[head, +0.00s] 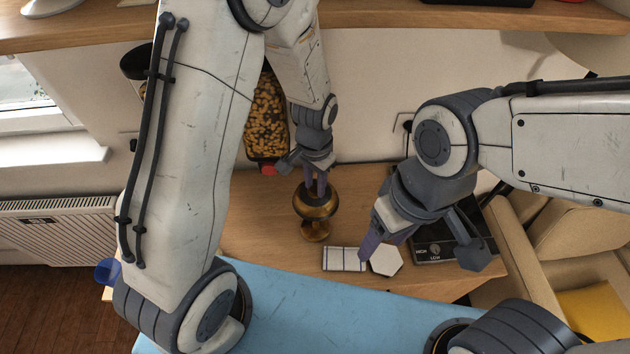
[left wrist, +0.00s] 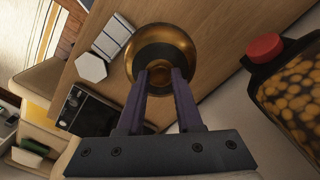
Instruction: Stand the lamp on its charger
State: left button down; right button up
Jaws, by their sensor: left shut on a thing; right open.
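The lamp (head: 316,203) is brass-coloured, with a round domed head, a narrow stem and a small foot. It is upright over the wooden counter; I cannot tell whether its foot touches the wood. My left gripper (head: 317,188) is shut on the top of the lamp from above. In the left wrist view the lamp (left wrist: 164,45) lies between the purple fingers (left wrist: 160,78). A flat white hexagonal pad (head: 386,260), which looks like the charger, lies to the lamp's right and is empty. It also shows in the left wrist view (left wrist: 91,67). My right gripper (head: 385,244) is open and empty above the pad.
A white gridded block (head: 344,259) lies between the lamp and the pad. A black appliance marked HIGH and LOW (head: 436,248) is right of the pad. A red-capped jar of nuts (head: 266,118) stands behind the lamp. A blue surface (head: 320,312) lies in front.

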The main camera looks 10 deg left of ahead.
pick_arm(q)
jog(key=c, duration=0.6)
grip_release()
jog(key=shift+f, duration=0.1)
